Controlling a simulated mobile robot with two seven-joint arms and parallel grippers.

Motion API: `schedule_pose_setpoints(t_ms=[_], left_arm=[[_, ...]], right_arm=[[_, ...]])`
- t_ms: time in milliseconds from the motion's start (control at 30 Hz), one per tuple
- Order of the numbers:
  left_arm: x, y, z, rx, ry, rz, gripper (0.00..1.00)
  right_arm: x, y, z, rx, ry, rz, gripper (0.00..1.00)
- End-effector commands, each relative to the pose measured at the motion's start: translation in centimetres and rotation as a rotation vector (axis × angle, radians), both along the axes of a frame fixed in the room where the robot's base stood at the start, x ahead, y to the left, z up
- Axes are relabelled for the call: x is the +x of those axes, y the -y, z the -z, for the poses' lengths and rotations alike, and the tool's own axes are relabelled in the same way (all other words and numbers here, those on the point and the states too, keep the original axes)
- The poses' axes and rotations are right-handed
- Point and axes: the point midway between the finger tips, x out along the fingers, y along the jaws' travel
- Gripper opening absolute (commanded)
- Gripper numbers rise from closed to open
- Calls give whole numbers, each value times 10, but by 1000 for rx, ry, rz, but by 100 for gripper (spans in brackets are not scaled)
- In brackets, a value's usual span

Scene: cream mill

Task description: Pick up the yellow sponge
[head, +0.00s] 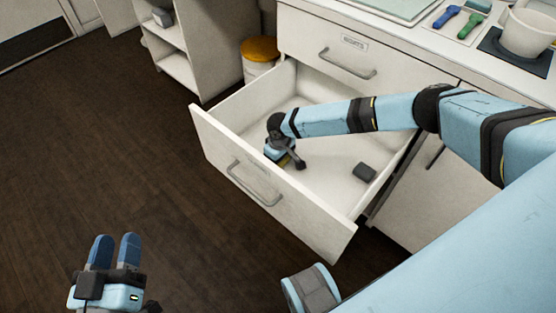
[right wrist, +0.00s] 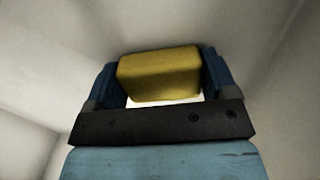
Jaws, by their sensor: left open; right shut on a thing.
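The yellow sponge (right wrist: 160,75) is between the two blue fingers of my right gripper (right wrist: 162,82) in the right wrist view. The gripper is shut on it, with a finger against each side. In the head view my right gripper (head: 290,160) reaches down inside the open drawer (head: 325,170), and only a small yellow edge of the sponge (head: 284,160) shows under it. I cannot tell whether the sponge touches the drawer floor. My left gripper (head: 114,250) is open and empty above the dark floor, away from the drawer.
A small dark block (head: 364,172) lies in the drawer at the right. The drawer front (head: 262,178) and its side walls surround my right gripper. A closed drawer is above, under the counter (head: 400,30). A bin with an orange lid (head: 260,50) stands behind.

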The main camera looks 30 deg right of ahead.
Motion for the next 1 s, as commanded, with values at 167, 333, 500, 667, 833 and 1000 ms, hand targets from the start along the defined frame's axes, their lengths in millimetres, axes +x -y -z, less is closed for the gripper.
schedule_pose_setpoints(t_ms=[167,333,500,667,833,1000], left_arm=[[0,0,-1,2,-2,-1,43],[1,-2,0,23,-23,-5,43],[-3,-11,31,84,-146,-31,43],[-10,-24,54,157,-262,-51,43],[-21,-37,79,225,-381,-68,43],[-26,-42,88,256,-431,-74,43]], right_arm=[[0,0,-2,0,0,0,57],[0,0,-17,0,0,0,57],[0,0,-49,0,1,0,57],[0,0,-95,2,2,0,57],[0,0,-140,2,2,-1,57],[0,0,-174,0,1,0,57]])
